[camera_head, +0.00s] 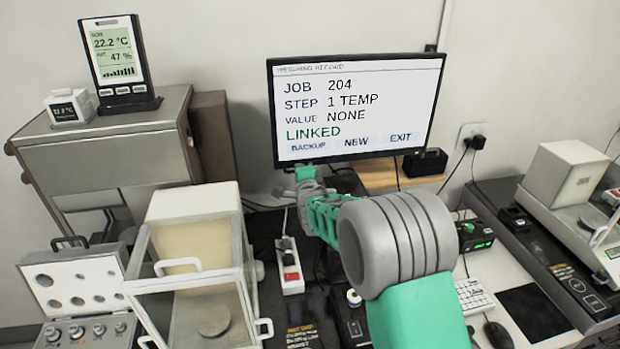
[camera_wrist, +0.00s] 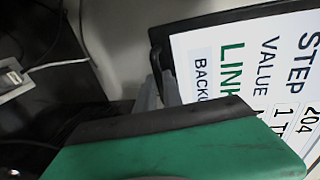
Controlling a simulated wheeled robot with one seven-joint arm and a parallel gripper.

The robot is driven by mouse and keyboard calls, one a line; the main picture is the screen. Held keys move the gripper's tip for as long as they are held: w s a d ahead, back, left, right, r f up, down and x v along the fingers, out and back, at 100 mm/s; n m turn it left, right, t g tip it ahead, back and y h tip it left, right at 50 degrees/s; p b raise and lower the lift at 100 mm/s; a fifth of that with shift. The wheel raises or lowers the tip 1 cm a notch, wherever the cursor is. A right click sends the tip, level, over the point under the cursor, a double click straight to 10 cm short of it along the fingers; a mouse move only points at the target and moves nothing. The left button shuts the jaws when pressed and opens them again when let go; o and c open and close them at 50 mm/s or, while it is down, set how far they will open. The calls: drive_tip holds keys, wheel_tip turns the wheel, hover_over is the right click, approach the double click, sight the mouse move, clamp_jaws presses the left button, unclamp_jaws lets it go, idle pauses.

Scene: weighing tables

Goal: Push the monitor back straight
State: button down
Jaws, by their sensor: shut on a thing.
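The monitor (camera_head: 360,100) stands at the back by the wall, its screen lit with "JOB 204", "STEP 1 TEMP" and "LINKED". Its frame looks skewed in the head view, with the bottom edge sloping up to the right. My gripper (camera_head: 306,174) is at its lower left corner, shut on the frame there. In the wrist view the grey fingertips (camera_wrist: 162,92) meet the black frame of the monitor (camera_wrist: 215,75). The far finger and the exact contact are partly hidden by my gripper body.
A glass-doored balance (camera_head: 200,265) and a weight case (camera_head: 75,285) stand at the front left. A power strip (camera_head: 290,265) and cables lie below the monitor. A keyboard (camera_head: 473,297) lies right of my arm.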

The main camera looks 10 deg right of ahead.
drive_tip(key=shift+a, duration=0.3)
drive_tip(key=c, duration=1.7)
unclamp_jaws()
drive_tip(key=shift+w+a, duration=0.3)
drive_tip(key=shift+o, duration=0.9)
drive_tip(key=shift+d, duration=0.1)
drive_tip(key=shift+s+d, duration=0.1)
drive_tip(key=shift+d, duration=0.15)
drive_tip(key=b+v, duration=0.2)
drive_tip(key=v, duration=0.5)
drive_tip(key=shift+s+r, duration=0.1)
drive_tip(key=shift+s, duration=0.3)
drive_tip(key=shift+s, duration=0.1)
